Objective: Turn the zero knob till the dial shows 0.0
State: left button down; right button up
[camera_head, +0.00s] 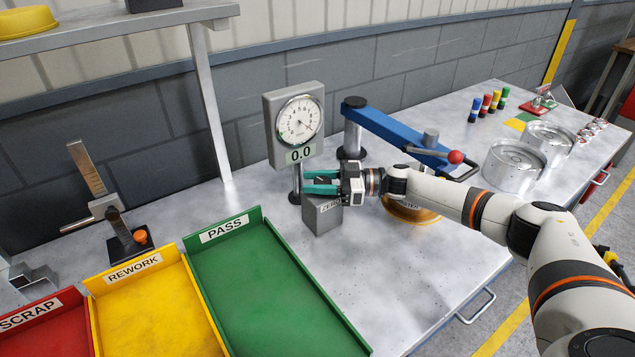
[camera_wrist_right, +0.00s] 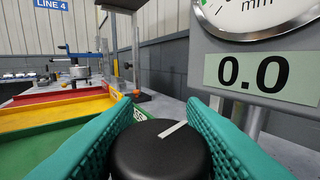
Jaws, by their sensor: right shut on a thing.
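The dial gauge (camera_head: 299,117) stands on a post at the middle of the bench, and its digital display (camera_head: 300,154) reads 0.0. The same display (camera_wrist_right: 258,74) reads 0.0 in the right wrist view. The black zero knob (camera_wrist_right: 160,152) has a white pointer line on top, which points up and right in that view. The knob sits on a grey box (camera_head: 323,217) marked ZERO in front of the gauge. My right gripper (camera_head: 318,182) has its two teal fingers around the knob, one at each side, and is shut on it. My left gripper is not in view.
Red (camera_head: 62,335), yellow (camera_head: 183,282) and green (camera_head: 252,222) trays labelled SCRAP, REWORK and PASS lie at the front left. A blue clamp arm (camera_head: 395,130) with a red ball handle stands behind my right arm. Metal discs (camera_head: 514,163) lie at the right.

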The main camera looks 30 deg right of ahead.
jog(key=shift+a, duration=0.15)
jog(key=o, duration=0.9)
jog(key=shift+a, duration=0.1)
jog(key=shift+c, duration=0.2)
jog(key=shift+o, duration=0.5)
jog(key=shift+w+a+f, duration=0.1)
jog(key=shift+w, duration=0.1)
jog(key=shift+s+d+r, duration=0.1)
jog(key=shift+d+r, duration=0.1)
jog(key=shift+r, duration=0.25)
notch_tip(320, 180, up, 9)
jog(key=shift+a+b, duration=0.2)
jog(key=shift+b, duration=0.25)
